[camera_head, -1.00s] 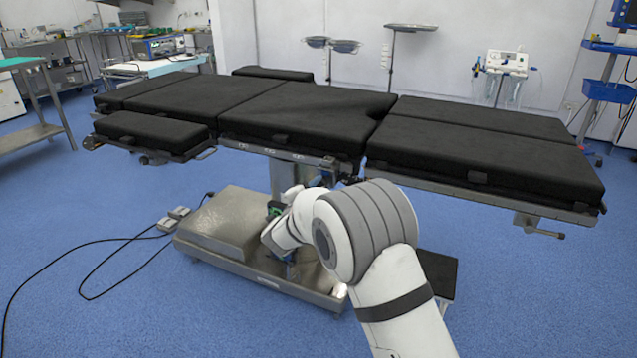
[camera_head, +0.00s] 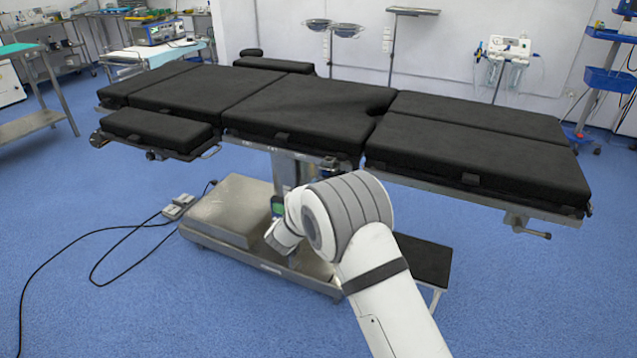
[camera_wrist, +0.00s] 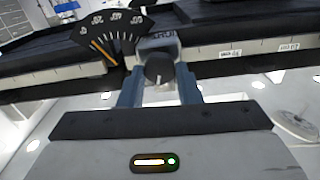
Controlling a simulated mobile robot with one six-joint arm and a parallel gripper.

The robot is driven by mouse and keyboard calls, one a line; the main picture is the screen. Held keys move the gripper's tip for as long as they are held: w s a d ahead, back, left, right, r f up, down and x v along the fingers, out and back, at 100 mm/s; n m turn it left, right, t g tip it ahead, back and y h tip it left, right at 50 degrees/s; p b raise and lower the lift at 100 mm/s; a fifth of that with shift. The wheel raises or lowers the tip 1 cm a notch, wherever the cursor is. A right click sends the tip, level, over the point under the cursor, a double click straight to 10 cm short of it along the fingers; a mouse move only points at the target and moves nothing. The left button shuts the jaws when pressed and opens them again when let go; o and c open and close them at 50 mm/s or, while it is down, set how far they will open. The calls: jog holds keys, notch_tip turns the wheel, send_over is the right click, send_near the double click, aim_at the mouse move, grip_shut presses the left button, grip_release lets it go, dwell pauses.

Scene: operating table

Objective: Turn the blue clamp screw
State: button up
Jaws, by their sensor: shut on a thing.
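In the wrist view, my gripper (camera_wrist: 160,76) points up at the table's side rail, with one blue-grey finger on each side of a dark round knob (camera_wrist: 158,69). The fingers are shut on this knob, which has a pale mark at its lower edge. The knob sits below a blue-grey clamp block (camera_wrist: 157,43) on the rail. I take the knob to be the clamp screw; its own colour looks black here. A black dial (camera_wrist: 112,28) with an orange pointer stands at upper left. In the head view, my arm hides the fingers and knob.
The black-padded operating table (camera_head: 290,115) spans the head view above my arm. Its metal base (camera_head: 225,212) stands at left of my arm. A black step (camera_head: 425,262) is at right. Cables and a foot pedal (camera_head: 178,207) lie on the floor at left.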

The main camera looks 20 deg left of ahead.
jog(key=shift+f+n+p, duration=0.1)
jog(key=shift+n+p, duration=0.7)
jog(key=shift+n, duration=0.8)
jog(key=o, duration=1)
jog(key=shift+c, duration=0.2)
jog(key=s, duration=0.7)
jog(key=shift+s+a+p, duration=0.3)
jog(key=shift+s+a, duration=0.05)
jog(key=shift+s, duration=0.05)
